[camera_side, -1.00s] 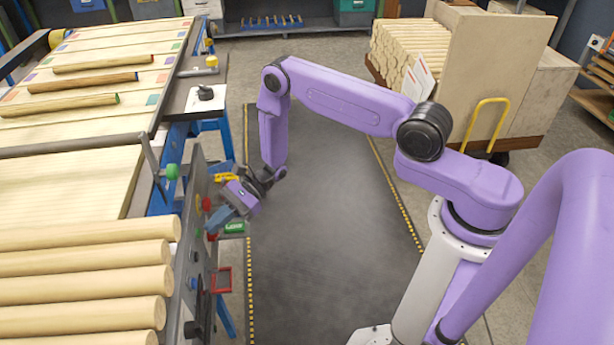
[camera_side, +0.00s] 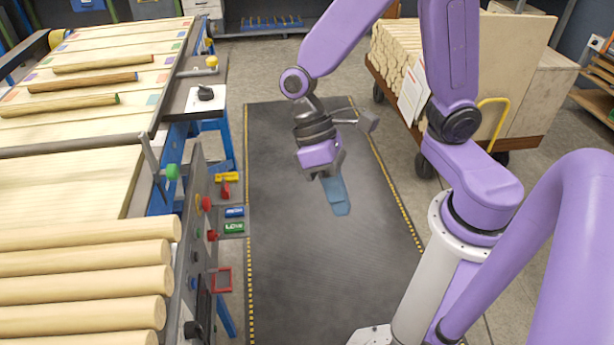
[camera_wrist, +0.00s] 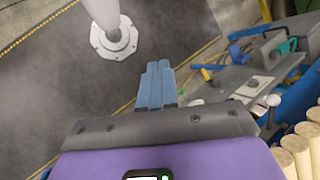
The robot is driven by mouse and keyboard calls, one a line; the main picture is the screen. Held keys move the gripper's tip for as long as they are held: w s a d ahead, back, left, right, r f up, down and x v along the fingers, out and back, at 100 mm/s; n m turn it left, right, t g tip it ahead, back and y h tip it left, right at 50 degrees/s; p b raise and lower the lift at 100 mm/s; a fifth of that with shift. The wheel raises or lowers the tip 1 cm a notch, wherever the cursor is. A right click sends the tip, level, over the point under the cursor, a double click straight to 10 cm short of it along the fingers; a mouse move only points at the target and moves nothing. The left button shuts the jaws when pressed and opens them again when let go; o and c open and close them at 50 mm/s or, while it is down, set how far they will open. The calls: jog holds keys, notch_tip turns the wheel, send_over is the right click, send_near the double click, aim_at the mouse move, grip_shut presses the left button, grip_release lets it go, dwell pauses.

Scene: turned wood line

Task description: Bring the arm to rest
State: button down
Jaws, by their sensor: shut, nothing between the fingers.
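My gripper (camera_side: 337,196) hangs over the dark floor mat (camera_side: 300,270) in the side view, right of the control panel and apart from it. Its blue fingers point down and are closed together with nothing between them. In the wrist view the shut fingers (camera_wrist: 158,84) show in the middle, with the mat behind them. My purple arm is folded upward, its top cut off by the side view's upper edge.
The panel (camera_side: 205,240) with a red button and coloured tags stands at the left, beside stacked turned logs (camera_side: 80,285). A conveyor (camera_side: 110,75) carries several rods. A loaded cart (camera_side: 480,75) stands at the back right. The mat is clear.

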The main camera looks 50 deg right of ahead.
jog(key=s+d+r+n+t+h, duration=0.1)
jog(key=s+d+r+n+t, duration=0.3)
jog(key=d, duration=0.5)
jog(key=shift+s+n+t, duration=0.2)
jog(key=shift+n+t, duration=1)
jog(key=shift+n, duration=0.6)
